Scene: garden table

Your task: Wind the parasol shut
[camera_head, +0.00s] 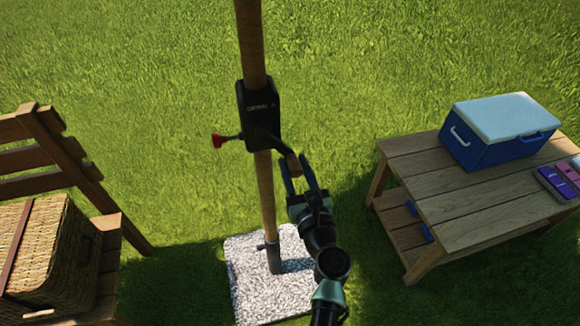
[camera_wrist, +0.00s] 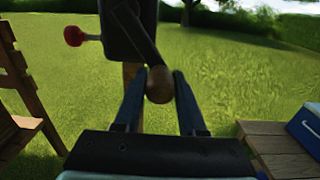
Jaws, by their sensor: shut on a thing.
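The parasol's wooden pole (camera_head: 265,195) stands upright, and its canopy is out of view above. A black crank housing (camera_head: 259,115) is fixed around the pole; it also shows in the wrist view (camera_wrist: 122,35). A dark crank arm runs from the housing down to the right and ends in a round brown knob (camera_wrist: 160,85). My gripper (camera_head: 301,175) is right of the pole, just below the housing. Its blue fingers, seen in the wrist view (camera_wrist: 160,100), are shut on the crank knob, one on each side. A red knob (camera_head: 218,140) sticks out left of the housing.
A speckled stone base (camera_head: 245,285) holds the pole. A wooden table (camera_head: 460,193) with a blue cool box (camera_head: 490,150) stands at right. A wooden chair (camera_head: 75,165) with a wicker basket (camera_head: 45,255) is at left. Grass around the pole is clear.

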